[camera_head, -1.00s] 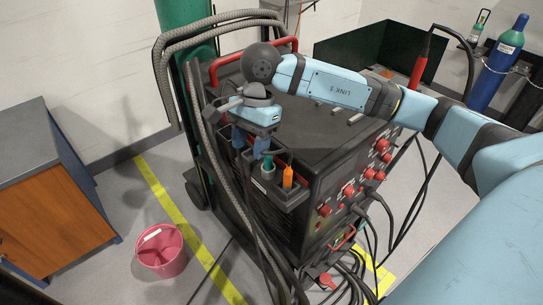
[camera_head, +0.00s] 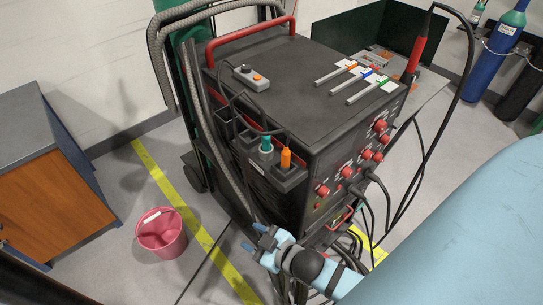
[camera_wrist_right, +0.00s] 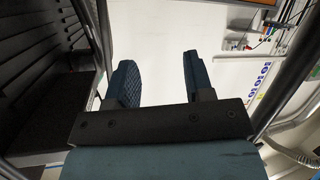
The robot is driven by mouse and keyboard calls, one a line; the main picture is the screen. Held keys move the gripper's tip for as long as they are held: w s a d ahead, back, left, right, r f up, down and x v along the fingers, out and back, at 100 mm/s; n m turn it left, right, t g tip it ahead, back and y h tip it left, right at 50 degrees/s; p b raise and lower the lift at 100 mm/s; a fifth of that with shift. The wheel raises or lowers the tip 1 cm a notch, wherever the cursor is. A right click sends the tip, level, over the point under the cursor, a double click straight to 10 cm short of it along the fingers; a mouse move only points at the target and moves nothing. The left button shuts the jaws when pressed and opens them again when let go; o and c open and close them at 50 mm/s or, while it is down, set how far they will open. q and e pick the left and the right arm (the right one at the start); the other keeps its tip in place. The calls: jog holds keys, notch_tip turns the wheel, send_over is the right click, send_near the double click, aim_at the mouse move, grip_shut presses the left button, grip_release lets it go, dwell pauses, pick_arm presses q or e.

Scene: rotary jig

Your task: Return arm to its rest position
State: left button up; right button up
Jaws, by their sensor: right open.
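My right arm comes in from the lower right in the head view, and its gripper (camera_head: 256,238) is low in front of the machine's lower front corner. The gripper is empty. In the right wrist view its two dark ridged fingers (camera_wrist_right: 158,80) stand apart with nothing between them. The black welding machine (camera_head: 290,110) with red knobs stands behind and above the gripper. I cannot tell whether the gripper touches the machine or the hoses. My left gripper is not in view.
On the machine top lie a grey box with an orange button (camera_head: 251,78) and several rods (camera_head: 355,84). A holder (camera_head: 285,178) carries orange and teal handles. Cables hang near the gripper. A pink bucket (camera_head: 161,236) and a wooden cabinet (camera_head: 55,180) stand left. Floor beside the bucket is free.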

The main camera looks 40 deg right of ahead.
jog(key=s+f+m+g+h, duration=0.1)
jog(key=s+f+m+g, duration=0.1)
jog(key=s+f, duration=0.3)
jog(key=shift+s+d+f+m+g, duration=0.3)
jog(key=shift+s+d+m+g, duration=0.15)
jog(key=shift+m, duration=0.15)
